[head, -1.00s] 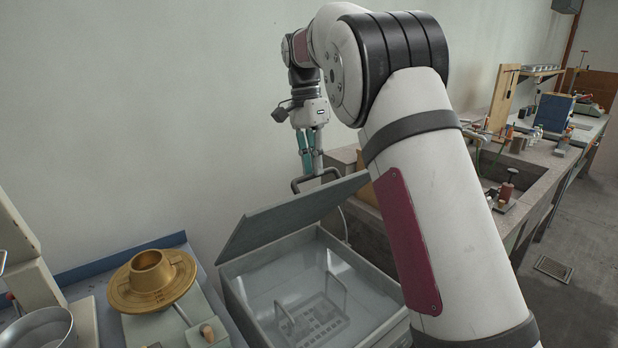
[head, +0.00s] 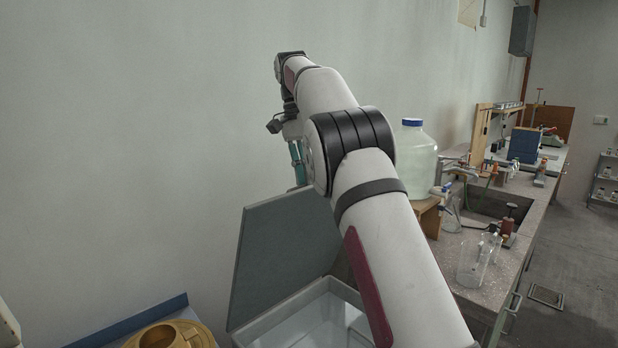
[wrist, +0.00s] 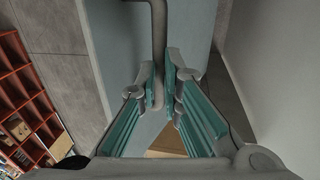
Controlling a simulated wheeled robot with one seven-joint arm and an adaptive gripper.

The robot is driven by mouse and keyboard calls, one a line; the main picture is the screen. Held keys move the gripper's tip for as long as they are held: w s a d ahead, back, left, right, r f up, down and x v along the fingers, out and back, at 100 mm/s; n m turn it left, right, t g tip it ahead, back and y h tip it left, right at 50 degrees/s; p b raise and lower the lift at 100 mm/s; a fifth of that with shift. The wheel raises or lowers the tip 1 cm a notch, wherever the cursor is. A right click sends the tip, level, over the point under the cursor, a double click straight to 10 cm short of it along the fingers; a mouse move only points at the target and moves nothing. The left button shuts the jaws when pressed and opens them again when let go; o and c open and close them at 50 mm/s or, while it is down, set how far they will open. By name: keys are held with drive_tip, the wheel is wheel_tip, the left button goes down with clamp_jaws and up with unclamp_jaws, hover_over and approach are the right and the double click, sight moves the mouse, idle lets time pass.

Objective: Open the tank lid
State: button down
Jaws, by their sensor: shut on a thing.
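The tank lid (head: 283,252) is a flat grey panel, raised steeply at the back of the tank (head: 318,318). The tank is a pale open box with a clear interior, cut off by the bottom edge of the head view. My gripper (wrist: 163,88) is shut on the lid handle (wrist: 158,45), a grey bent bar, in the wrist view. The lid surface (wrist: 190,40) lies just beyond the handle there. In the head view my gripper (head: 298,165) is partly hidden by my arm, and the handle is hidden.
A large clear bottle with a blue cap (head: 412,160) stands on a wooden stand right of my arm. Glass beakers (head: 473,262) and a sink are on the bench beyond. A brass ring-shaped part (head: 170,337) is left of the tank. The wall is close behind.

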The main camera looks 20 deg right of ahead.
drive_tip(key=shift+w+a+f, duration=0.2)
drive_tip(key=shift+w+f, duration=0.05)
drive_tip(key=shift+f, duration=0.3)
drive_tip(key=shift+w+a+f, duration=0.2)
drive_tip(key=shift+f, duration=0.35)
drive_tip(key=c, duration=1.5)
unclamp_jaws()
drive_tip(key=shift+w+f, duration=0.1)
drive_tip(key=shift+w, duration=0.05)
drive_tip(key=shift+c, duration=0.2)
drive_tip(key=shift+g, duration=0.3)
drive_tip(key=shift+c, duration=0.6)
drive_tip(key=shift+d+r, duration=0.15)
drive_tip(key=shift+r, duration=0.05)
drive_tip(key=shift+d, duration=0.1)
